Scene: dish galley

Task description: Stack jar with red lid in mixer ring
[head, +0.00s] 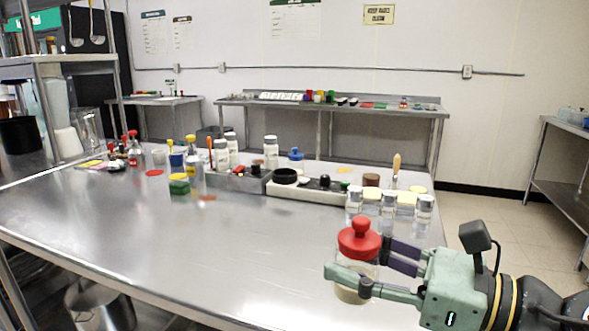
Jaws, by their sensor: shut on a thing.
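The jar with red lid (359,240) is held upright in my gripper (357,262) at the lower right of the head view. The lid is red with a knob, and the clear body shows pale contents near its bottom. My fingers are shut around the jar just below the lid, and one finger partly covers the glass. The jar appears above the near right part of the steel table. The black mixer ring (285,176) sits on the left end of a low white device, farther back and left of the jar. I see nothing standing in the ring.
Several clear jars with pale lids (388,205) stand close behind the held jar. A grey device (238,181) with white bottles around it stands left of the ring. A blue-lidded jar (296,157) is behind the ring. The steel table's (150,240) front left is clear.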

